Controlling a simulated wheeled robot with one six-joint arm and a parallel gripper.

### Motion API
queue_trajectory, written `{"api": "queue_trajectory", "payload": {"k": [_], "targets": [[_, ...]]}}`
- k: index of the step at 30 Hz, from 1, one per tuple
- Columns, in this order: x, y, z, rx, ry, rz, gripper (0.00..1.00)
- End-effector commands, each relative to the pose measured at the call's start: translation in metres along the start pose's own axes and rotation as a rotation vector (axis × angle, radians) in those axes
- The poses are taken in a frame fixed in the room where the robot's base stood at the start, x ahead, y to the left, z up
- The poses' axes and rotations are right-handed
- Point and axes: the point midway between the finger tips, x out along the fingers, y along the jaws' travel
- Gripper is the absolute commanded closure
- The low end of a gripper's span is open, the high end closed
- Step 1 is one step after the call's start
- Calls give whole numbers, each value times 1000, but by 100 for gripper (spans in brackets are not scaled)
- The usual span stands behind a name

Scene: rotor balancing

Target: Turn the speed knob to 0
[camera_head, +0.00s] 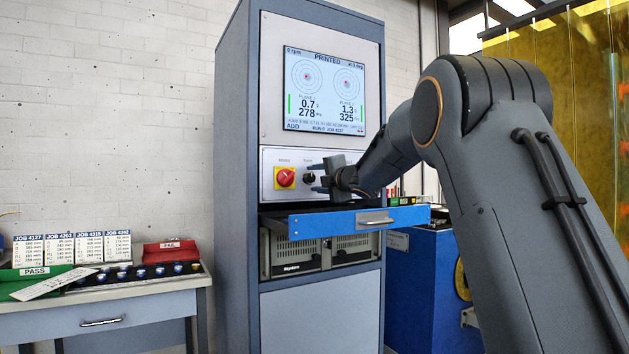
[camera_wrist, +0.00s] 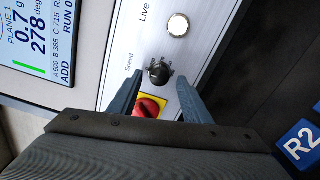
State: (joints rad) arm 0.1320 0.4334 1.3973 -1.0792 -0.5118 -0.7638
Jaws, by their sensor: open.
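The black speed knob (camera_head: 309,178) sits on the pale control panel of the grey cabinet, right of a red switch. In the wrist view the knob (camera_wrist: 160,72) is beside the "Speed" label, with small tick marks around it. My gripper (camera_head: 317,181) is open in front of the panel. In the wrist view its two fingers (camera_wrist: 158,88) are on either side of the knob's line, with the knob showing between and just past the tips. No contact with the knob is visible. The knob's pointer setting is too small to read.
The red switch on a yellow plate (camera_wrist: 149,106) is close to the fingers. A white "Live" lamp (camera_wrist: 178,25) is on the knob's other side. The screen (camera_head: 325,85) shows 0 rpm. An open blue drawer (camera_head: 330,223) juts out below my gripper. A bench (camera_head: 105,310) stands left.

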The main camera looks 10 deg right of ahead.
Motion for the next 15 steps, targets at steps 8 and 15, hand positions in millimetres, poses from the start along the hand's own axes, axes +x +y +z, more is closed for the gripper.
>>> {"api": "queue_trajectory", "payload": {"k": [8, 15], "targets": [[-44, 0, 1, 1, -2, -1, 56], [-65, 0, 0, 1, -1, -1, 56]]}}
